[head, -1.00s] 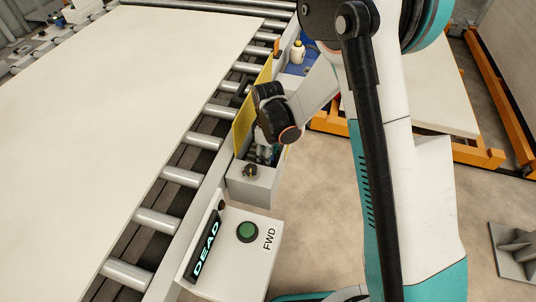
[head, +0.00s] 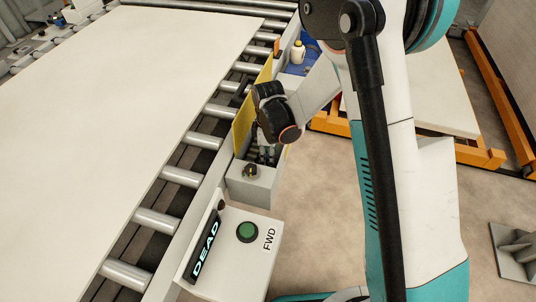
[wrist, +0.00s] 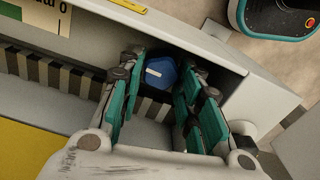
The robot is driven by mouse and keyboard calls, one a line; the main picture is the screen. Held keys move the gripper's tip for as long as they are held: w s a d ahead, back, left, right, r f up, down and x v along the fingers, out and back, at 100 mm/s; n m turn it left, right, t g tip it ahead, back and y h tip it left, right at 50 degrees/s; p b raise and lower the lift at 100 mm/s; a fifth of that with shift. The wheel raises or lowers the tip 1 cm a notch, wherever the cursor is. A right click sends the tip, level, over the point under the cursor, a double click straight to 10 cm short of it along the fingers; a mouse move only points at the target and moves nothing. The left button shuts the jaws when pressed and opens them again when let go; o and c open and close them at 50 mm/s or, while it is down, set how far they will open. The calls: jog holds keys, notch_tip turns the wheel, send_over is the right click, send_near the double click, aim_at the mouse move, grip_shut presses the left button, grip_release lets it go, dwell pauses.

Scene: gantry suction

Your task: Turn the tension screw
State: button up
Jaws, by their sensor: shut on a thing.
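The tension screw (wrist: 161,73) shows in the wrist view as a blue, many-sided head with a white line across it. It sits in a recess of a grey housing (wrist: 257,98). My gripper (wrist: 159,82) has its teal-padded fingers on both sides of the blue head and is shut on it. In the head view my gripper (head: 265,150) is over the grey housing beside the roller conveyor, pointing down. The screw is hidden there by my wrist and fingers.
A yellow plate (head: 242,128) stands close to the left of my gripper. A large pale panel (head: 110,110) lies on the rollers.

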aim_at(267, 156)
jog(key=n, duration=0.6)
jog(key=shift+s+b, duration=0.1)
jog(key=shift+b, duration=0.25)
dwell(0.4)
jog(key=o, duration=1)
jog(key=shift+o, duration=0.2)
jog(key=shift+r, duration=0.1)
notch_tip(267, 156, up, 6)
jog(key=shift+r, duration=0.9)
jog(key=shift+a, duration=0.1)
